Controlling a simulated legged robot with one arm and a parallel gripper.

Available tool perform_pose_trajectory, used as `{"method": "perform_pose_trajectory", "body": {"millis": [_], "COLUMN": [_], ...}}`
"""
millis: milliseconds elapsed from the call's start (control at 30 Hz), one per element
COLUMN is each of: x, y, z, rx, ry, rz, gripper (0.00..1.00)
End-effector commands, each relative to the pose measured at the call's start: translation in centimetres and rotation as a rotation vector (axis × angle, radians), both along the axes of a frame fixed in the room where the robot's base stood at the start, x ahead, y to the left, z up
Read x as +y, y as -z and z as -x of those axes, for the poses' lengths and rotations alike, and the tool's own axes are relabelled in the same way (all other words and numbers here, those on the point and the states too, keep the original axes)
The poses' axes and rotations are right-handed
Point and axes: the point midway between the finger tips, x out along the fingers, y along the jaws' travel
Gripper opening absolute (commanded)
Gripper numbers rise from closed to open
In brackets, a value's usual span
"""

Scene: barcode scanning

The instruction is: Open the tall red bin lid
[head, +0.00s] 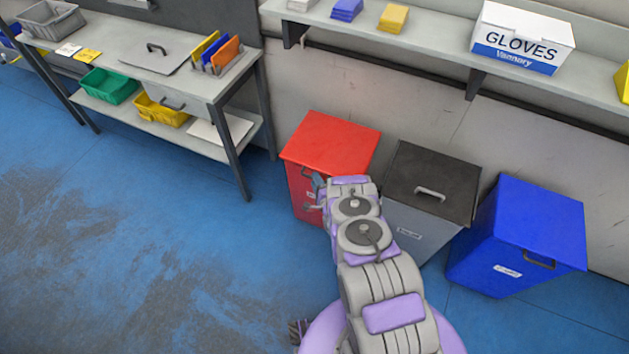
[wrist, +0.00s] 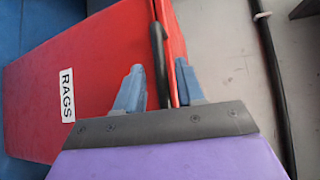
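The tall red bin (head: 308,190) stands against the wall, its flat red lid (head: 330,140) lying closed on top. In the wrist view the red bin's front (wrist: 95,75) carries a white "RAGS" label (wrist: 67,95). A dark handle (wrist: 157,60) runs along the edge beside the red lid (wrist: 174,40). My gripper (head: 316,182) is at the bin's front, near the lid's front edge. In the wrist view my gripper (wrist: 160,78) has its two blue fingers apart, with the lower end of the handle between them. Neither finger clearly touches the handle.
A grey bin with a black lid (head: 433,180) and a blue bin (head: 515,235) stand to the right. A shelf (head: 420,50) with a gloves box (head: 522,38) runs above. A workbench (head: 190,80) stands left. The blue floor (head: 200,250) at front left is clear.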

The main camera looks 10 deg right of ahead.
Motion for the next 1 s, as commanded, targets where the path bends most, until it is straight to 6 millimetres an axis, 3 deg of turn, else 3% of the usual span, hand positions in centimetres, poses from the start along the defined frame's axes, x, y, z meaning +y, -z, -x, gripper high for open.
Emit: {"method": "perform_pose_trajectory", "body": {"millis": [200,533,933,1000], "x": [0.3,0.3,0.3,0.3], "y": [0.2,0.3,0.3,0.3], "z": [-1.9,-2.1,-2.1,-2.1], "rx": [-0.003,0.0,0.001,0.002], "ry": [0.0,0.001,0.0,0.0], "rz": [0.001,0.0,0.0,0.0], "gripper": [0.38,0.38,0.01,0.0]}}
